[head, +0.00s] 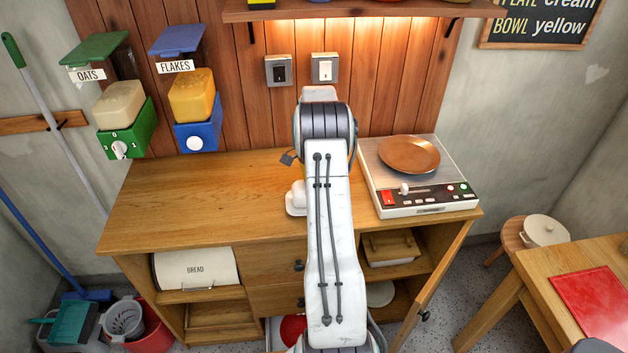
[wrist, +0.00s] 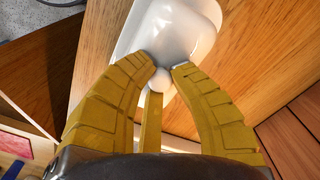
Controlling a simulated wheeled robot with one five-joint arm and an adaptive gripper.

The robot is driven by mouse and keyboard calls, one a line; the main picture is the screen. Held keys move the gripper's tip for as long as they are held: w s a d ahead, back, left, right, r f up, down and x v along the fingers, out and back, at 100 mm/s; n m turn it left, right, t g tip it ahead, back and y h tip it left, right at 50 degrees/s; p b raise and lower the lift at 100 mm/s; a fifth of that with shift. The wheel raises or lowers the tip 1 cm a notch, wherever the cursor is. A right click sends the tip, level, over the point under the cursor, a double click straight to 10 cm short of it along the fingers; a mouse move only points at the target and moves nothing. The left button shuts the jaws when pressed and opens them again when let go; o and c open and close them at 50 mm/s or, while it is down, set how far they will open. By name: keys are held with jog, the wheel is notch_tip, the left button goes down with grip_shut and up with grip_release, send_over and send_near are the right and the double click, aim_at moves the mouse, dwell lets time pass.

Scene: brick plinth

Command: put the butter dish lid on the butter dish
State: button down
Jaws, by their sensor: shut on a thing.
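The white butter dish (head: 293,208) is on the wooden counter, partly hidden behind my arm; its pale rim (wrist: 128,42) also shows in the wrist view. The white, rounded butter dish lid (head: 298,189) is over the dish, and it fills the top of the wrist view (wrist: 185,25). My gripper (wrist: 164,70) has its yellow fingers closed at the near end of the lid, around a small white part of it. I cannot tell whether the lid rests fully on the dish or is slightly above it. In the head view my arm hides most of the gripper.
A scale (head: 425,205) with a copper-coloured plate (head: 409,154) stands on the right of the counter. Oats (head: 120,110) and flakes (head: 193,100) dispensers hang on the wall at the left. The left part of the counter (head: 190,205) is clear. A cabinet door (head: 437,285) stands open below right.

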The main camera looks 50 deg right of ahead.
jog(key=shift+f, duration=0.9)
jog(key=shift+f, duration=0.2)
jog(key=c, duration=1.2)
grip_release()
jog(key=shift+r, duration=0.1)
